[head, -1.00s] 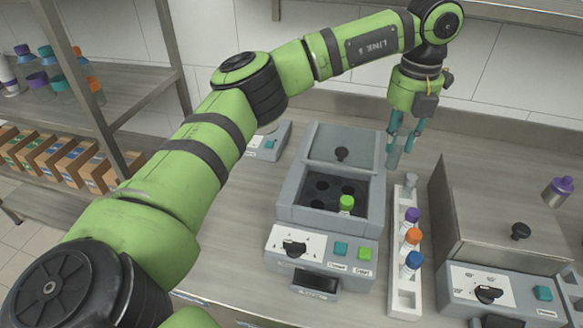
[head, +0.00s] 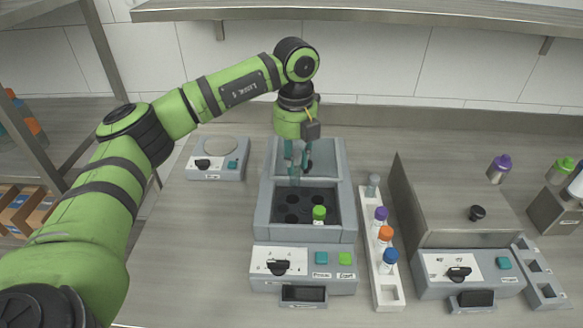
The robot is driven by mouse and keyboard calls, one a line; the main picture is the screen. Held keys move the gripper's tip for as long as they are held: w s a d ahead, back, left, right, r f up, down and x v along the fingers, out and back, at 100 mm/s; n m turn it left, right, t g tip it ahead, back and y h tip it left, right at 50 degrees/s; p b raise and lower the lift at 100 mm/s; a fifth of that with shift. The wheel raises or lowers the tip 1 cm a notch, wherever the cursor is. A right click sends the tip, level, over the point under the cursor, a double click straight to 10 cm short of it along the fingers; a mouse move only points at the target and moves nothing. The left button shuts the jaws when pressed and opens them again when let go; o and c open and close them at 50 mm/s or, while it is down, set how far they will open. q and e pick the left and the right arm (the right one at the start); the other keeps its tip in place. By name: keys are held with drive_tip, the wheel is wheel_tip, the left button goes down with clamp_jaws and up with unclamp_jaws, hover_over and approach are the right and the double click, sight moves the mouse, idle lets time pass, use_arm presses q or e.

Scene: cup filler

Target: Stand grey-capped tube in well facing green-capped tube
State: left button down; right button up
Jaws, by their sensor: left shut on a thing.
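My left gripper (head: 297,163) points down over the back of the grey centrifuge (head: 262,215). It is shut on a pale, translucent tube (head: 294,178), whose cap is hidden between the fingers. The tube's lower end hangs over the back-left part of the dark rotor (head: 305,205); I cannot tell its exact height. The green-capped tube (head: 319,213) stands in the front-right well. The other visible wells look empty, including the back-left well (head: 293,198) across from it. Another grey-capped tube (head: 373,183) stands at the back of the white rack. My right gripper is not in view.
The centrifuge lid (head: 325,158) is raised behind the rotor. The white rack (head: 389,294) to its right holds purple-, orange- and blue-capped tubes. A second machine (head: 440,205) stands farther right, and a small scale (head: 217,160) back left. Bare counter lies left of the centrifuge.

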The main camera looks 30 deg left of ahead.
sight(292, 184)
use_arm(q)
drive_tip(key=shift+s+a+f, duration=0.1)
drive_tip(key=shift+a+f, duration=0.05)
drive_tip(key=shift+a, duration=0.05)
wheel_tip(292, 184, down, 3)
drive_tip(key=shift+f+p, duration=0.1)
drive_tip(key=shift+p, duration=0.7)
drive_tip(key=shift+f, duration=0.5)
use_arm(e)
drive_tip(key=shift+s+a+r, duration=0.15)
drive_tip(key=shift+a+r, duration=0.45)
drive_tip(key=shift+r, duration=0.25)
use_arm(q)
drive_tip(key=shift+f+b, duration=0.5)
drive_tip(key=shift+f, duration=0.1)
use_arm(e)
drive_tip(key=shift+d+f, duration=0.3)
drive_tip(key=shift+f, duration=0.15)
use_arm(q)
drive_tip(key=c, duration=1)
unclamp_jaws()
drive_tip(key=shift+s, duration=0.1)
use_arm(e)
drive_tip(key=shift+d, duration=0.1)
